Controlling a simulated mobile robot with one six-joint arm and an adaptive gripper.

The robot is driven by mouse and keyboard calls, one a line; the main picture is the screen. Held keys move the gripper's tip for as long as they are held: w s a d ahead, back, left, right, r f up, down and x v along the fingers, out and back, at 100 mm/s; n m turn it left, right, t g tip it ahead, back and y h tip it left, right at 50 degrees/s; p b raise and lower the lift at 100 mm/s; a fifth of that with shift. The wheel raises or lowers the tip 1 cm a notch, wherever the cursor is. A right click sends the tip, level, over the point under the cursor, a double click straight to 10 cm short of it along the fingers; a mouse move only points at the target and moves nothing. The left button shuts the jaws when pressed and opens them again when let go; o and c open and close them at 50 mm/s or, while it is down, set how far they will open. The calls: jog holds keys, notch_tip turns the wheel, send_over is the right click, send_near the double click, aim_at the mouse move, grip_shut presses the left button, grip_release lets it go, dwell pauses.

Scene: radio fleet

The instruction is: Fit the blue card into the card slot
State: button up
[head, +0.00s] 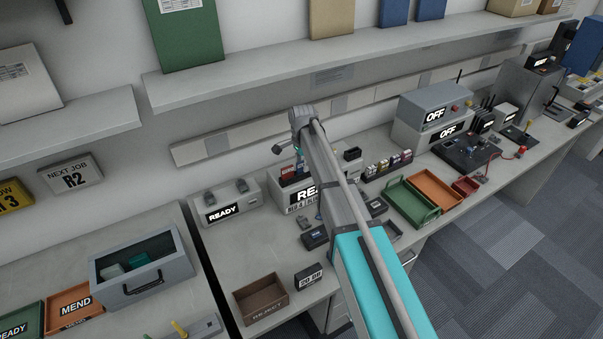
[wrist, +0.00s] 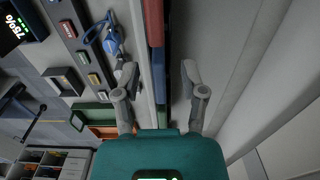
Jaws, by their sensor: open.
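My gripper (wrist: 159,73) is open in the wrist view, one finger on each side of a narrow upright row. In that row a blue edge (wrist: 157,88), perhaps the blue card, lies between the fingers, with a red edge (wrist: 154,22) beyond it. I cannot tell whether the fingers touch it. I cannot make out the card slot for certain.
A holder with several coloured blocks (head: 388,166), a green tray (head: 411,203) and an orange tray (head: 436,189) stand to the right. A grey READY unit (head: 231,203) stands left of the rack, and a brown reject bin (head: 260,299) is at the front. A shelf (head: 330,58) runs above.

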dwell(0.6)
grip_shut()
